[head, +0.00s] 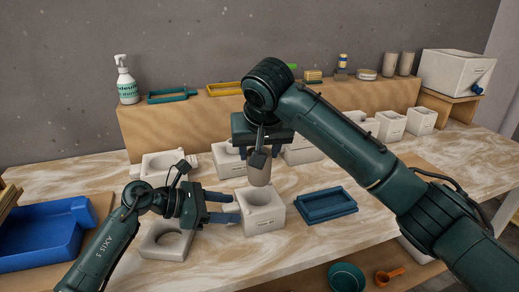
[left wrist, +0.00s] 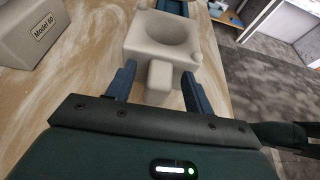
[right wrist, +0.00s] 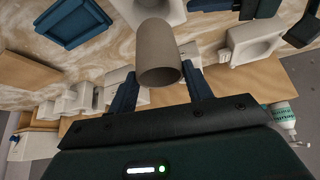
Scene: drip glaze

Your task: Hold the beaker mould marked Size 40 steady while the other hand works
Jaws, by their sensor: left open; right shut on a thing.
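A pale block mould (head: 264,214) with a round cavity stands on the table; no size mark on it is readable. My left gripper (head: 238,207) is open at its left side. In the left wrist view its two fingers (left wrist: 160,88) are on either side of a block-like projection of the mould (left wrist: 135,42), with gaps visible, and the cavity looks empty. My right gripper (head: 258,150) is shut on a grey-brown beaker (head: 260,173), held above the mould. The beaker also shows between the fingers in the right wrist view (right wrist: 157,55).
A blue tray (head: 327,205) lies right of the mould. Another pale mould (head: 163,243) is at front left, and several stand behind. A block marked Model 60 (left wrist: 30,32) shows in the left wrist view.

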